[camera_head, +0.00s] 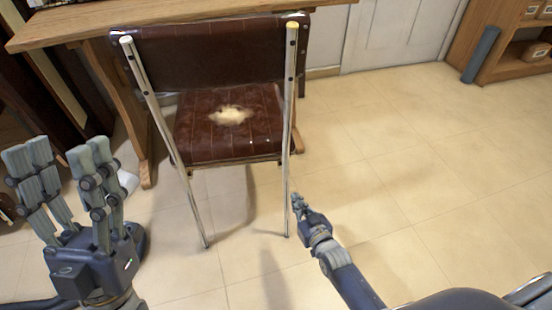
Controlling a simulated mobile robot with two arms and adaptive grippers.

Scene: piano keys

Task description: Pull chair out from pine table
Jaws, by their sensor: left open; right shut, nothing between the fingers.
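The chair (227,132) has a dark brown padded seat and backrest with chrome legs. Its seat has a worn pale patch in the middle. It stands upright with its back toward me, at the front edge of the pine table (150,20). My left gripper (62,165) is open and empty, to the left of the chair and nearer to me. My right gripper (297,200) is shut, low by the chair's right chrome leg (288,150). I cannot tell whether it touches that leg.
Tiled floor (430,200) is clear to the right of the chair. White doors (395,35) stand at the back. A wooden shelf (520,60) stands at the far right with a grey cylinder (481,55) beside it. Dark wooden furniture (50,80) is at the left.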

